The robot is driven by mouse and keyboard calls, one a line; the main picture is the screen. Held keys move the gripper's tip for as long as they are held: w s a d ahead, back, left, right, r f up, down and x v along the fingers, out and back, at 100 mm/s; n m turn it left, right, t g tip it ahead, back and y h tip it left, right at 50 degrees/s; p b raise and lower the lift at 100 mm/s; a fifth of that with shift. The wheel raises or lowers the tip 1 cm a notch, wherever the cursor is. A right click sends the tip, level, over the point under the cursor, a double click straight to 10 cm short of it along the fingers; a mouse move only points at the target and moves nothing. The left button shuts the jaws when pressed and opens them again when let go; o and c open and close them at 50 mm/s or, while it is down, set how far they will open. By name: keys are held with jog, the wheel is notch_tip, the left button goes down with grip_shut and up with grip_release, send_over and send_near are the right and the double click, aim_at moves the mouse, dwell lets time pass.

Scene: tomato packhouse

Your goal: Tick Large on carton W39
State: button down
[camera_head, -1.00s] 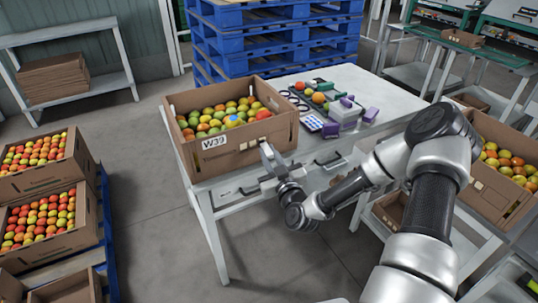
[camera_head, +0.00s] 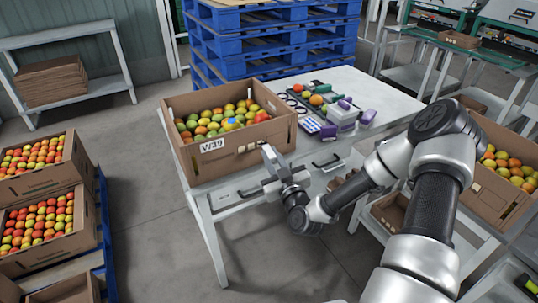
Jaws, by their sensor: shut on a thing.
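Carton W39 (camera_head: 250,146) is an open cardboard box full of red, orange, yellow and green tomatoes (camera_head: 215,122). It stands on the left part of a white table, with a white label (camera_head: 212,145) reading W39 at the left of its front wall. Small pale marks show to the right of the label, too small to read. My gripper (camera_head: 268,154) is just in front of the right half of that front wall. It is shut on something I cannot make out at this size. I cannot tell whether the gripper or what it holds touches the wall.
The white table (camera_head: 345,80) carries a white-and-purple device (camera_head: 344,116), tools and loose tomatoes right of the carton. Another tomato carton (camera_head: 503,200) stands at the right. Blue pallets (camera_head: 275,45) are stacked behind. Stacked tomato cartons (camera_head: 40,245) stand at the left, with open floor between.

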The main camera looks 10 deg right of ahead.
aim_at(276, 160)
jog(key=shift+s+d+b, duration=0.1)
jog(key=shift+s+d, duration=0.15)
jog(key=shift+s, duration=0.5)
jog(key=shift+s+d+b, duration=0.1)
jog(key=shift+s+d, duration=0.1)
jog(key=shift+s, duration=0.55)
jog(key=shift+s+d+b, duration=0.1)
jog(key=shift+s+d, duration=0.15)
jog(key=shift+s, duration=0.5)
jog(key=shift+d, duration=0.1)
